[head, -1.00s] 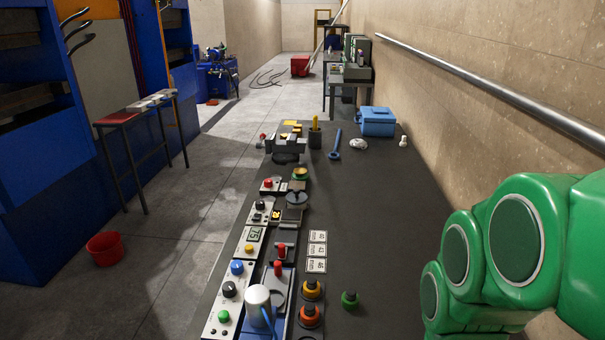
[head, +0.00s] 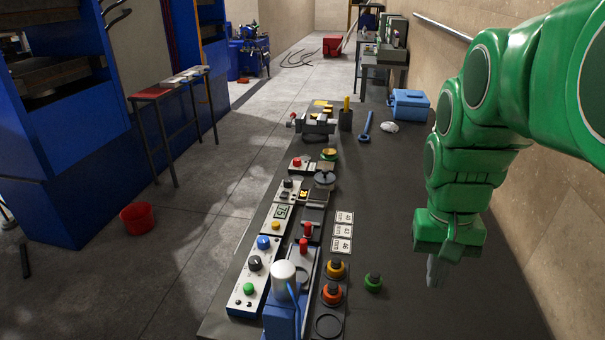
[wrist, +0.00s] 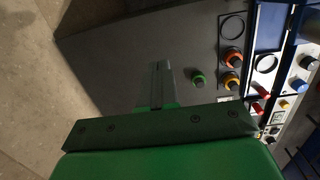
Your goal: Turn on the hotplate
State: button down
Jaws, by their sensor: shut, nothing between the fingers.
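A row of small devices stands along the left side of the dark table (head: 400,310). My gripper (head: 436,282) points down over the right part of the table, apart from the devices. Its fingers are together and hold nothing. In the wrist view the closed fingers (wrist: 157,72) are over bare table, left of a green-topped weight (wrist: 198,79).
Near the front are a white panel (head: 240,305) with green, black and blue knobs, and a blue press-like device (head: 283,315). Orange- and yellow-topped pieces (head: 333,292) stand beside them. A blue box (head: 410,105) sits at the back. The table's right half is mostly clear.

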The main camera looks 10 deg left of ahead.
jog(key=w+a+r+t, duration=0.1)
jog(key=w+a, duration=0.3)
jog(key=w, duration=0.5)
jog(key=w+a+r, duration=0.1)
jog(key=w+a, duration=0.4)
jog(key=w, duration=0.5)
jog(key=w+a+r+t, duration=0.1)
jog(key=w+a, duration=0.3)
jog(key=w, duration=0.5)
jog(key=w+a+f, duration=0.2)
jog(key=w+a, duration=0.2)
jog(key=a, duration=0.4)
jog(key=w+a+f+t, duration=0.1)
jog(key=w+a+f, duration=0.2)
jog(key=w+a, duration=0.2)
jog(key=w+a+f, duration=0.3)
jog(key=w+a, duration=0.2)
jog(key=a, duration=0.6)
jog(key=shift+w+n+y, duration=0.2)
jog(key=shift+n+y, duration=0.1)
send_over(283, 196)
notch_tip(283, 196, down, 10)
jog(key=shift+d+r, duration=0.1)
jog(key=shift+s+f, duration=0.15)
jog(key=shift+f, duration=0.85)
jog(key=shift+s+f, duration=0.15)
jog(key=shift+f, duration=0.8)
